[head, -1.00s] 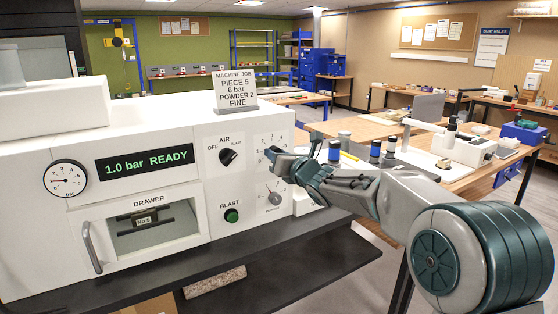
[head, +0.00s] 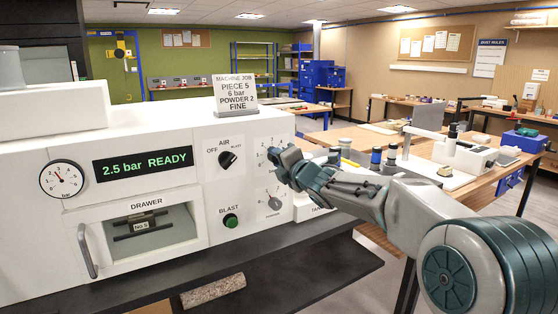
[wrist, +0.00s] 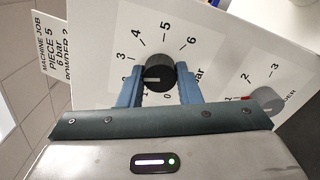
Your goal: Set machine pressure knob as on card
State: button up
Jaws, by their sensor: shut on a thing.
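The white machine (head: 150,145) has a green display (head: 143,162) reading "2.5 bar READY" and a round bar gauge (head: 62,179). The job card (head: 236,94) on top reads PIECE 5, 6 bar, POWDER 2, FINE. The black pressure knob (wrist: 160,72) shows in the wrist view inside a scale with numbers up to 6. My gripper (wrist: 160,80) is shut on it, one finger on each side. In the head view my gripper (head: 276,155) reaches the panel's right part and hides the knob.
Below my gripper is a second, grey powder knob (head: 274,202). The air switch (head: 228,158) and green blast button (head: 231,221) are to its left. The drawer (head: 147,225) shows a No.5 piece behind its window. Workbenches (head: 450,160) stand behind at right.

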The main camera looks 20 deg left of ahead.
jog(key=m+p, duration=0.6)
jog(key=m, duration=2.1)
jog(key=shift+m, duration=0.3)
jog(key=o, duration=1)
jog(key=shift+a, duration=0.1)
